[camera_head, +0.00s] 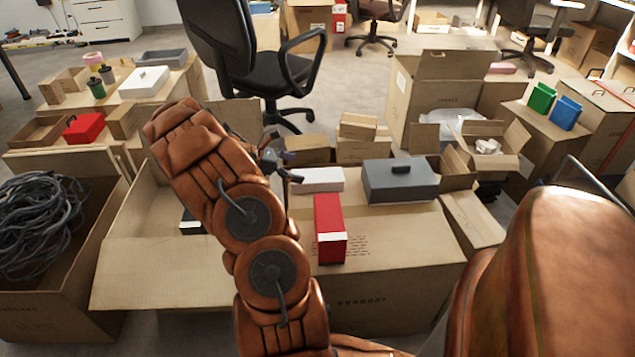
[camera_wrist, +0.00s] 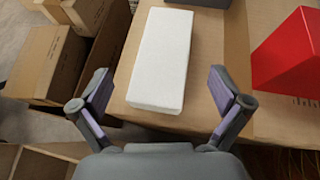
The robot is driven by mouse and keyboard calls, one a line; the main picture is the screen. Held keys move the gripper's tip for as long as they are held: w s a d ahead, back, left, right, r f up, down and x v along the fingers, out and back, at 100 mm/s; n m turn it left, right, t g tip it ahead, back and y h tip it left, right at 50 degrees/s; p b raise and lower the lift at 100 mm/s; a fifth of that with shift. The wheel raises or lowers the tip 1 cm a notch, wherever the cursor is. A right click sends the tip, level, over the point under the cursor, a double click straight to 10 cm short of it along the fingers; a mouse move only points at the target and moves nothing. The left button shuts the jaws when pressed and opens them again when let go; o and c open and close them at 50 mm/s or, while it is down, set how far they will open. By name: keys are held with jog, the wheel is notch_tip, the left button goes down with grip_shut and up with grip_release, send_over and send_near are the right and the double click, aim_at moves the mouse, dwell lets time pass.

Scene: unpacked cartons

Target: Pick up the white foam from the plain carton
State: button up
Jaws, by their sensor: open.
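A white foam block (camera_head: 318,180), long and flat-sided, lies on top of a large plain brown carton (camera_head: 390,245). In the wrist view the foam (camera_wrist: 163,58) stretches away from me between my fingertips, lying on the carton's cardboard top (camera_wrist: 215,65). My gripper (camera_wrist: 160,90) is open and empty, one finger on each side of the foam's near end in the picture. I cannot tell its height above the foam. In the head view my gripper (camera_head: 286,163) is small and partly hidden behind my arm, just left of the foam.
A red box (camera_head: 329,228) stands in front of the foam, and a grey lidded box (camera_head: 400,181) sits to its right. Small cartons (camera_head: 358,135) lie behind. Cables (camera_head: 40,222) fill a carton at left. An office chair (camera_head: 255,70) stands behind.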

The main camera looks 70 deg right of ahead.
aim_at(316, 175)
jog(key=shift+f+b+x, duration=0.25)
jog(key=shift+b+x, duration=0.95)
jog(key=shift+x, duration=1.55)
jog(key=shift+a, duration=0.2)
jog(key=c, duration=0.8)
